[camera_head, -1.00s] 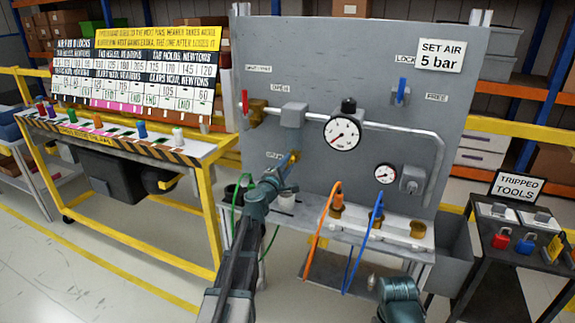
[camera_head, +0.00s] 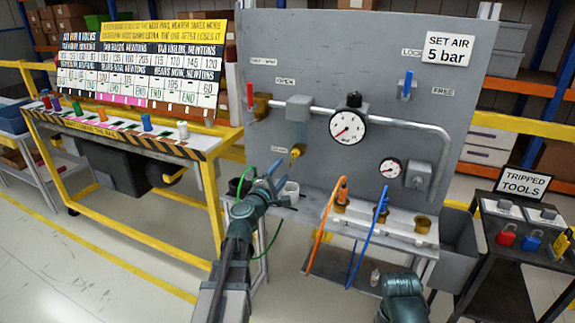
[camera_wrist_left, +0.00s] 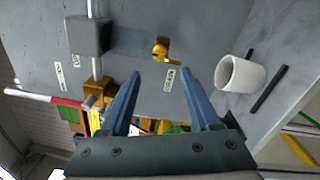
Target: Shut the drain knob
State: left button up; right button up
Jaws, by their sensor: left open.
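The small yellow drain knob (camera_head: 297,151) is on the lower part of the grey panel (camera_head: 320,60), beside a white label (camera_head: 280,151). In the left wrist view the knob (camera_wrist_left: 160,50) shows beyond the fingertips, roughly in line with the gap between them. My left gripper (camera_head: 274,176) is open and empty, below and left of the knob in the head view and apart from it. In the left wrist view its two blue fingers (camera_wrist_left: 163,75) are spread wide. I cannot tell whether the knob is open or shut. My right gripper is not in view.
A white cup (camera_wrist_left: 240,73) stands below the knob, close to my left gripper. Pipe and a large gauge (camera_head: 347,126) are higher on the panel. Orange (camera_head: 325,225) and blue (camera_head: 367,235) hoses hang right of my left arm. A yellow-framed bench (camera_head: 120,140) stands left.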

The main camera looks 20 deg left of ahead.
pick_arm(q)
jog(key=shift+s+f, duration=0.1)
jog(key=shift+s, duration=2.2)
jog(key=d+f+m+g+h, duration=0.35)
jog(key=d+m+h, duration=0.35)
jog(key=d, duration=0.8)
jog(key=s+d+f+m+g, duration=0.5)
jog(key=d+f+m, duration=0.1)
jog(key=d+f, duration=0.15)
jog(key=s+d+f+m+g, duration=0.5)
jog(key=d+f+m, duration=0.1)
jog(key=d, duration=0.3)
jog(key=s+a+f+m+g+y, duration=0.1)
jog(key=s+f+m+g+y, duration=0.25)
jog(key=s, duration=0.35)
jog(key=s+a+f+m+g+y, duration=0.1)
jog(key=s+f+m+g+y, duration=0.15)
jog(key=s+y, duration=0.35)
notch_tip(320, 180, up, 15)
jog(key=h+p, duration=0.1)
jog(key=p, duration=1.3)
jog(key=shift+s+a+t, duration=0.2)
jog(key=shift+s+t, duration=0.15)
